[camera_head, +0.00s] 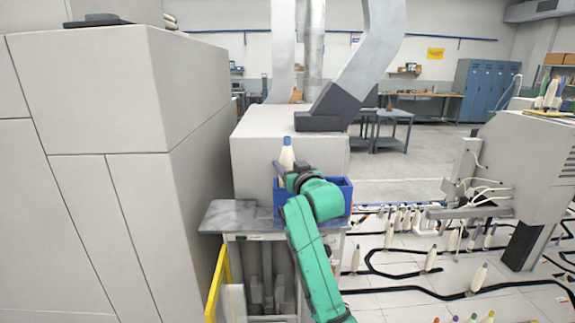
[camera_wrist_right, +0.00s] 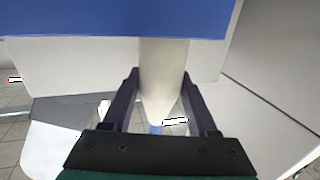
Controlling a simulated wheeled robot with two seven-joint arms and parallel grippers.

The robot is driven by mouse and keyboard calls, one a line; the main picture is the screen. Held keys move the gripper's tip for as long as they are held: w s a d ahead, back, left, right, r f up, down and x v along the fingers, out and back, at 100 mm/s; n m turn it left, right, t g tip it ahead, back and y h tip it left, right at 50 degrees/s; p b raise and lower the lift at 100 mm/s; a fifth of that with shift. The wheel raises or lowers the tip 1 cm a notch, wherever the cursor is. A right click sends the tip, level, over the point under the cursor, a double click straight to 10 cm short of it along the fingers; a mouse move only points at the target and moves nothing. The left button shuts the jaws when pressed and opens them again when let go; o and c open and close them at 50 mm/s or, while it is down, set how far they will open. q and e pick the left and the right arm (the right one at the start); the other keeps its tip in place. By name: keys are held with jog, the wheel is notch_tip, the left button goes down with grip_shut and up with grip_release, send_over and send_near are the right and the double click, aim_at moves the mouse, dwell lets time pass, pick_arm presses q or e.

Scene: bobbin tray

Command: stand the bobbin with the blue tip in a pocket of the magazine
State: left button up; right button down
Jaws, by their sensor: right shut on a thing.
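The bobbin (camera_head: 286,157) is cream with a blue tip and stands about upright at the left end of the blue magazine (camera_head: 338,186). My right gripper (camera_head: 281,173) is shut on it from the near side. In the right wrist view the bobbin (camera_wrist_right: 163,85) is between the two dark fingers (camera_wrist_right: 160,100), its blue tip pointing to the bottom of the picture. Its other end is hidden at the edge of the blue magazine (camera_wrist_right: 150,18), so I cannot tell whether it is inside a pocket. My green right arm hides part of the magazine. My left gripper is not in view.
The magazine is on a grey metal table (camera_head: 235,217) before a pale machine housing (camera_head: 255,145). A large pale cabinet (camera_head: 95,100) stands close on the left. A yellow rail (camera_head: 218,280) is below. More bobbins (camera_head: 430,259) stand on the tracks at right.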

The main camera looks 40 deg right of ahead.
dwell(0.4)
jog(key=shift+c, duration=0.5)
grip_release()
jog(key=shift+f, duration=0.1)
jog(key=p+v, duration=0.7)
jog(key=v, duration=0.7)
jog(key=shift+s+p, duration=0.3)
